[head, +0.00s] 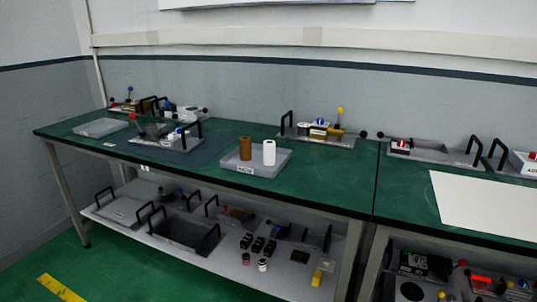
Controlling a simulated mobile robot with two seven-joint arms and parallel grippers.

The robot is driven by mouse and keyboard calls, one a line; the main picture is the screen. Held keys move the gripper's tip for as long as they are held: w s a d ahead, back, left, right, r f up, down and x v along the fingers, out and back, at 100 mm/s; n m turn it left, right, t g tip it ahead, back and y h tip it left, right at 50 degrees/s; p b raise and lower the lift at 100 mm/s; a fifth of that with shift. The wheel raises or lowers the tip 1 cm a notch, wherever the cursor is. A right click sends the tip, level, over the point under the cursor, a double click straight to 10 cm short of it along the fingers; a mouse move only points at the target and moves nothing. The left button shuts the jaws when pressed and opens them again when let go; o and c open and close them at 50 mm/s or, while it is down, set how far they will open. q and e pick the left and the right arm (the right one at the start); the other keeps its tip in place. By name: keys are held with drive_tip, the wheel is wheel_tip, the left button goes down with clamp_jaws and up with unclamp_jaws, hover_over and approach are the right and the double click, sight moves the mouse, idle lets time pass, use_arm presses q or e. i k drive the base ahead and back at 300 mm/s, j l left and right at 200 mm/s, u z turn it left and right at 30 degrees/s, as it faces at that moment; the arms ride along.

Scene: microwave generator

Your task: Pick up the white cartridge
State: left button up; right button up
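The white cartridge (268,153) stands upright on a grey tray (278,173) in the middle of the green-topped workbench. A brown cartridge (245,148) stands upright just left of it on the same tray, with a narrow gap between them. The tray carries a small label on its front edge. Neither of my grippers shows in the head view.
The green bench top (330,185) is clear right of the tray. A dark mat with a handled tray (165,140) lies to the left, and an empty grey tray (100,128) further left. A handled tray (322,136) stands behind.

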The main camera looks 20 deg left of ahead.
sight(270, 145)
drive_tip(key=i+l+u, duration=0.35)
drive_tip(key=l, duration=0.25)
drive_tip(key=i+l+u, duration=0.35)
drive_tip(key=l, duration=0.3)
